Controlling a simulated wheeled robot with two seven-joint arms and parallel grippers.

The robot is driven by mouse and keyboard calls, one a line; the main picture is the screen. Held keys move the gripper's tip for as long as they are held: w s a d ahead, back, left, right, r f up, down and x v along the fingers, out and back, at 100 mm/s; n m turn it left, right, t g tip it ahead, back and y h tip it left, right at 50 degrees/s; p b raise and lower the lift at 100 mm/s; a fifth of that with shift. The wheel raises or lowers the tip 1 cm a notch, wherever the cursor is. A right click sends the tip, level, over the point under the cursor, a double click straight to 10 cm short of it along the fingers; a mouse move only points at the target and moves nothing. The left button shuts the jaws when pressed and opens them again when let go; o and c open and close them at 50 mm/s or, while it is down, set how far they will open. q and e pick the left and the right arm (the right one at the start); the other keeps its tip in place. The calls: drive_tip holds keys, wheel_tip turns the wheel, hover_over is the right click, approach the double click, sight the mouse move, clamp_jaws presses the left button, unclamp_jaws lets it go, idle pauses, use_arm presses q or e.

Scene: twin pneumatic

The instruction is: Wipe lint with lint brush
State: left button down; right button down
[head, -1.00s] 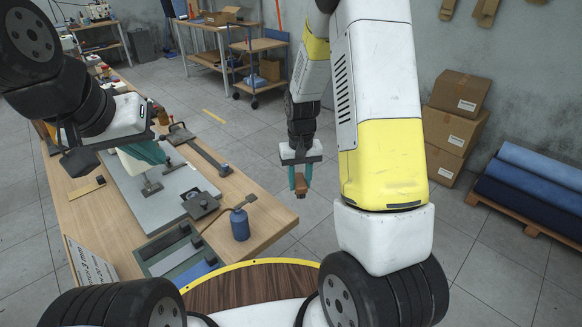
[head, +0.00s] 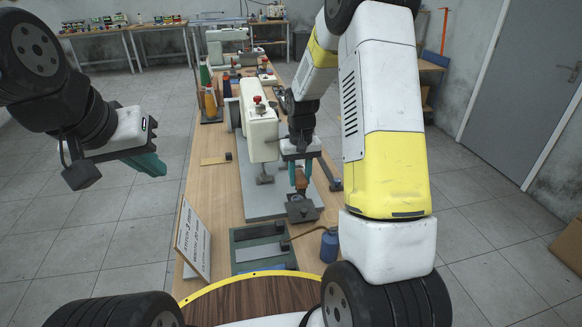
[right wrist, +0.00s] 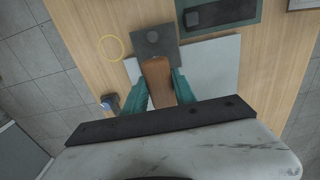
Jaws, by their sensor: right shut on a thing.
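The lint brush shows as a brown wooden piece (head: 301,182), and it also shows in the right wrist view (right wrist: 157,80). My right gripper (head: 301,184) is shut on it, with teal fingers on both sides in the right wrist view (right wrist: 159,90). It holds the brush over the near end of the grey work plate (head: 262,203), close to a dark square block with a round knob (head: 302,209). The brush's working face is hidden. My left gripper (head: 150,164) hangs left of the table over the floor; its finger gap cannot be made out. No lint can be made out.
A white sewing machine (head: 259,125) stands on the wooden table (head: 222,178). Near the front are a dark green tray (head: 262,262), a white sign (head: 193,240) and a blue bottle (head: 329,246). Thread cones (head: 210,102) stand farther back. Floor left of the table is clear.

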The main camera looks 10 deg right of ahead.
hover_over(300, 205)
drive_tip(key=shift+w+f, duration=0.1)
drive_tip(key=shift+f, duration=2.65)
drive_tip(key=shift+f, duration=0.75)
drive_tip(key=shift+w+a+r, duration=0.1)
drive_tip(key=shift+w, duration=3.2)
drive_tip(key=shift+f, duration=0.2)
drive_tip(key=shift+s+f, duration=0.2)
drive_tip(key=shift+s, duration=1.55)
drive_tip(key=shift+s+f, duration=0.2)
drive_tip(key=shift+s, duration=1.5)
drive_tip(key=shift+w+r, duration=0.2)
drive_tip(key=shift+w, duration=1.55)
drive_tip(key=shift+w+r, duration=0.15)
drive_tip(key=shift+w, duration=1.55)
drive_tip(key=shift+s, duration=0.1)
